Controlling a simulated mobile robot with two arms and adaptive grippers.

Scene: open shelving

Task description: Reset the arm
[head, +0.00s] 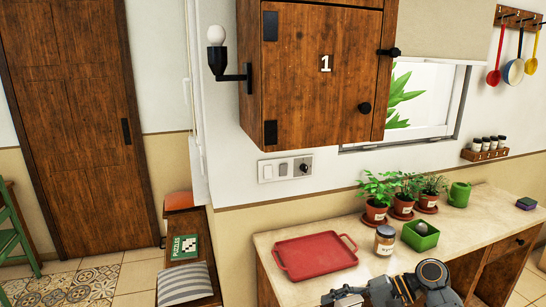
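One of my arms (432,276), dark grey and black, shows at the bottom right, in front of the wooden counter (478,228). Its joints are bent and it runs off the bottom edge of the view. No gripper fingers can be made out on it. It overlaps the counter's front edge in the picture; I cannot tell how far apart they are. My other arm is not in view.
The counter holds a red tray (315,254), a jar (385,240), a green box (420,236), potted plants (376,211) and a green mug (459,194). A wooden cabinet (310,80) marked 1 hangs above. A bench (182,227) stands left. Floor shows at the lower left.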

